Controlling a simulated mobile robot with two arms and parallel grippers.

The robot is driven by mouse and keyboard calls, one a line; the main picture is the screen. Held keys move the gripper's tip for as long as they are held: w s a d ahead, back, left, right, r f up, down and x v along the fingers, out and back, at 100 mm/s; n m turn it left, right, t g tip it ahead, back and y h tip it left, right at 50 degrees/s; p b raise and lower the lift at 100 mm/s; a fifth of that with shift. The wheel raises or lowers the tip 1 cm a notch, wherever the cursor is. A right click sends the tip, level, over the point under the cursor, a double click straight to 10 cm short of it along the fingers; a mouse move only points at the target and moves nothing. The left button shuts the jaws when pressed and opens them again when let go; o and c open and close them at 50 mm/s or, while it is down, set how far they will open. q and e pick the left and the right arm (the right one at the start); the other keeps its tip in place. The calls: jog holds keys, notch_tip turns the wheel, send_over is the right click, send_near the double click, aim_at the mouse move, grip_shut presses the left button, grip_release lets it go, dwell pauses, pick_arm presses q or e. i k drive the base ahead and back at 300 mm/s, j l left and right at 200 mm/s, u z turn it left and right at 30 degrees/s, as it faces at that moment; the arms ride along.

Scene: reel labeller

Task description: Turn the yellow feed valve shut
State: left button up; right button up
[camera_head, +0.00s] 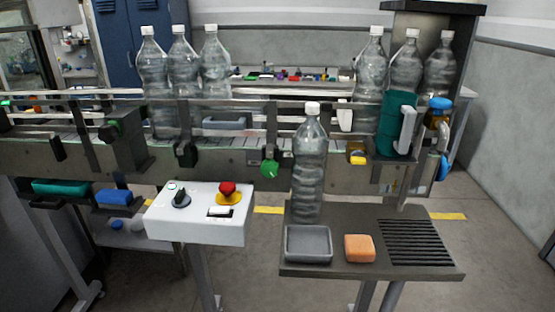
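A small yellow part with a dark top (357,156), which looks like the yellow feed valve, is on the conveyor's front side, right of the tall bottle. It is too small to tell which way its handle is turned. Neither of my grippers is in view.
A clear bottle (309,165) with a white cap stands on a dark side table (330,220), with a grey tray (308,244) and an orange block (359,248). A white control box (200,230) has a red button (227,188). A green knob (269,168) is on the conveyor front (225,165).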

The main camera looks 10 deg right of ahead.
aim_at(357, 157)
jog(key=i+l+u, duration=0.1)
jog(key=l+u, duration=0.75)
jog(key=l, duration=0.15)
jog(key=l+u, duration=0.4)
jog(key=k+l+u, duration=0.15)
jog(key=l+u, duration=0.3)
jog(key=l, duration=0.15)
